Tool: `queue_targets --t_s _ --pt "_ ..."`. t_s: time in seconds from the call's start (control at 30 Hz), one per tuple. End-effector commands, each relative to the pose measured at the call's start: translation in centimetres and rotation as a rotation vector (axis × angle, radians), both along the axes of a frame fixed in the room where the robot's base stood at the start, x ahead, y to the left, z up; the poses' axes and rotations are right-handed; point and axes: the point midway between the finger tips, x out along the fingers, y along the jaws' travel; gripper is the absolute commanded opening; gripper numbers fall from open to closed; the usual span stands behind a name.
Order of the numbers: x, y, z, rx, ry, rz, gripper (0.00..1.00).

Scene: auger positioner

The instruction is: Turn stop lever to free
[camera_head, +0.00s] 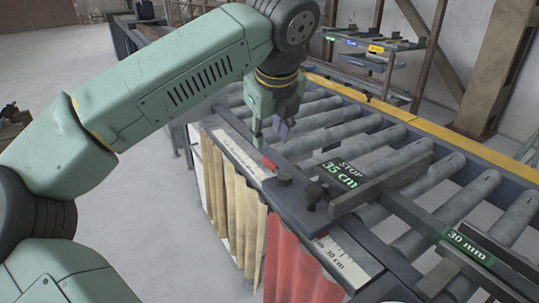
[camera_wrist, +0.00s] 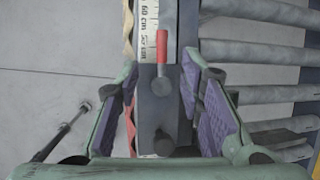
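The stop lever has a red handle (camera_head: 268,162) on the scale rail near the stop block (camera_head: 345,178), which is labelled "STOP 35 cm". In the wrist view the red handle (camera_wrist: 162,46) points up the picture from a grey pivot (camera_wrist: 162,86). A dark knob (camera_wrist: 163,143) sits below it, on the same dark plate. My gripper (camera_head: 271,135) is above the rail, just behind the red handle in the head view. In the wrist view my gripper (camera_wrist: 160,80) is open, with purple-padded fingers on both sides of the lever. I see no contact.
The roller conveyor (camera_head: 325,120) runs alongside the rail, with a yellow far edge. A second stop, labelled "30 mm" (camera_head: 467,245), lies at the lower right. Beige and red strips (camera_head: 235,190) hang below the rail. Open floor (camera_head: 130,215) lies to the left.

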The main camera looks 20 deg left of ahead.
Motion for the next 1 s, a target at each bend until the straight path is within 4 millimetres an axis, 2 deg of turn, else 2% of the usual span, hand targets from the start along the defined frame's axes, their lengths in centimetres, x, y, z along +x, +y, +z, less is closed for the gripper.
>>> queue_targets --t_s 0.2,0.43,0.6,0.9,1.0 --pt "1.6 0.6 -4.2 -0.005 0.001 -0.007 0.35" --pt "3.0 1.2 -7.4 -0.005 0.000 -0.010 0.35" --pt "3.5 1.5 -8.4 -0.003 -0.002 -0.010 0.35" --pt "3.6 1.5 -8.5 -0.004 -0.001 -0.011 0.35" --pt "3.6 1.5 -8.5 -0.004 -0.002 -0.010 0.28"
